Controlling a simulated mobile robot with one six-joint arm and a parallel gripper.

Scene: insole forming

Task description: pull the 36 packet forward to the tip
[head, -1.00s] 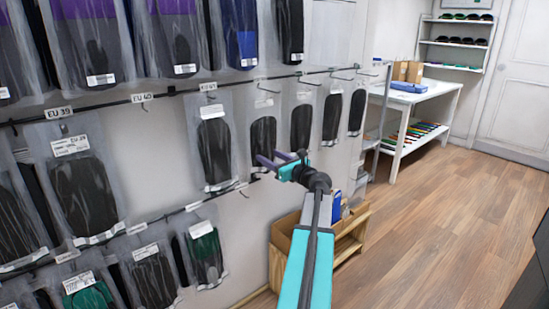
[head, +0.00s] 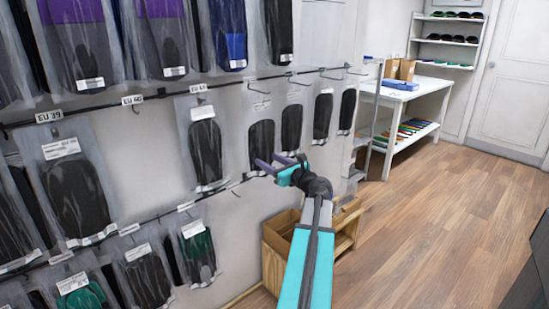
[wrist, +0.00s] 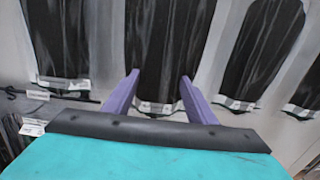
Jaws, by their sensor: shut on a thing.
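My gripper (head: 268,163) is shut on the lower part of a clear packet with a black insole (head: 262,140), which hangs from a wall hook. In the wrist view the purple fingers of my gripper (wrist: 159,76) stand on either side of this packet (wrist: 158,50), with its white bottom label between them. I cannot read its number, so I cannot confirm that it is the 36 packet. Its top is out of the wrist view; in the head view its upper part shows near the hook.
A similar packet (head: 205,150) hangs to the left and another (head: 291,125) close on the right. A rail (head: 165,96) with protruding hooks runs above. A wooden crate (head: 276,265) stands below. Open floor (head: 440,220) lies to the right.

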